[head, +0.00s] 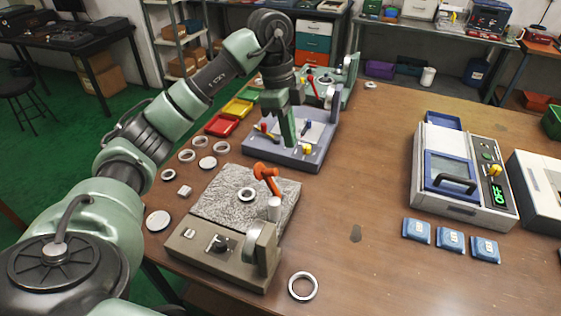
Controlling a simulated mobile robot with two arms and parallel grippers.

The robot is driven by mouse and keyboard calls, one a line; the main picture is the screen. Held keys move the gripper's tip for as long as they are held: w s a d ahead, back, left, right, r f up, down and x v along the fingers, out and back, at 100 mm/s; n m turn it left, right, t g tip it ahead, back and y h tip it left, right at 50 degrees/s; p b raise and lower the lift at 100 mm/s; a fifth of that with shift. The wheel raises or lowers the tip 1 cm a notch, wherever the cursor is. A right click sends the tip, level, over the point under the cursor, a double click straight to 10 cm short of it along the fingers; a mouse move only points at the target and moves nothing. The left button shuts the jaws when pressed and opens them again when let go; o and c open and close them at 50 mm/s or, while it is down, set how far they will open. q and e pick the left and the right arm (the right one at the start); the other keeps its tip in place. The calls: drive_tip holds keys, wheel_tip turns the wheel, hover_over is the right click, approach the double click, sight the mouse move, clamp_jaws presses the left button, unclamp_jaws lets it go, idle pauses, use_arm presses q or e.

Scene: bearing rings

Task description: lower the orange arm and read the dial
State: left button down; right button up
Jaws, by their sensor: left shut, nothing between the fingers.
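The orange arm (264,171) sits on the near tester with the rough grey plate (215,210), just behind a pale cylindrical post (274,208). Its tip seems to stand above the plate, but I cannot tell its exact angle. A steel ring (247,194) lies on the plate beside it. A round housing (262,243) at the tester's front right may be the dial; its face is not readable from here. My left gripper (289,143) points down beyond the orange arm, over the blue-grey fixture, shut and empty. My right gripper is not in view.
The blue-grey fixture (262,153) with coloured knobs stands behind the tester. Loose rings lie to its left, and one ring (303,286) lies in front. A machine with a blue lid (455,175) and blue packets (450,240) are at right. The table's middle is mostly clear.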

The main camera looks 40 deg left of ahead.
use_arm(q)
wheel_tip(320, 180, down, 9)
drive_tip(key=a+p, duration=0.2)
drive_tip(key=p, duration=0.1)
drive_tip(key=shift+s+f, duration=0.15)
drive_tip(key=shift+s, duration=0.2)
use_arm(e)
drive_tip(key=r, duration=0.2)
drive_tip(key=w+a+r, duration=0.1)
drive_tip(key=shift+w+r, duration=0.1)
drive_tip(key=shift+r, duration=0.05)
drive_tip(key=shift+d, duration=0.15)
